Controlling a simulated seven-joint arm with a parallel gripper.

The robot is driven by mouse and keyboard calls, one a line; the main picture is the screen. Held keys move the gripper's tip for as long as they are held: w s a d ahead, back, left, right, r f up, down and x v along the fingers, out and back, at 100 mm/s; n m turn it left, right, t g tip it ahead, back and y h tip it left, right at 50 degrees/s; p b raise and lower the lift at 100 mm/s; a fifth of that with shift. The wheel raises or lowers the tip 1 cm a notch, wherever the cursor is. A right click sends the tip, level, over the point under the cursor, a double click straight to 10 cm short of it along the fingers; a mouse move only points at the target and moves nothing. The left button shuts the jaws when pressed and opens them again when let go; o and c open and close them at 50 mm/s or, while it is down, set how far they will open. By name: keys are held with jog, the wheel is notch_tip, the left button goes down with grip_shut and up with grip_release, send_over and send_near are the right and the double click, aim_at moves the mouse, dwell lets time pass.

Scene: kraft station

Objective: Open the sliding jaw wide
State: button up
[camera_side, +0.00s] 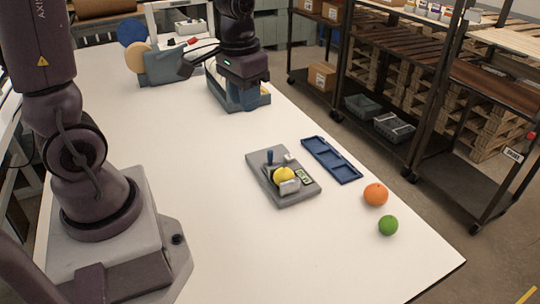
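My gripper (243,92) points down at the far end of the white table, over a low grey-blue fixture (262,101) with a long bed. Blue upright parts show directly under the gripper's dark body. I cannot tell which of these are fingers and which is the sliding jaw, nor whether they touch. The gap between the fingers is hidden. The jaw's opening is hidden too.
A grey board (298,197) holds a yellow ball (284,174), a blue upright handle and small blocks. A blue tray (332,160), an orange (375,194) and a green fruit (388,225) lie to its right. A wheeled machine (170,66) stands left of the fixture. The near table is clear.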

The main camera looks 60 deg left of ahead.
jog(key=g, duration=0.1)
send_over(270, 151)
jog(key=s, duration=0.2)
notch_tip(270, 151, down, 9)
jog(key=w, duration=0.2)
notch_tip(270, 151, down, 12)
jog(key=shift+f, duration=0.15)
grip_shut()
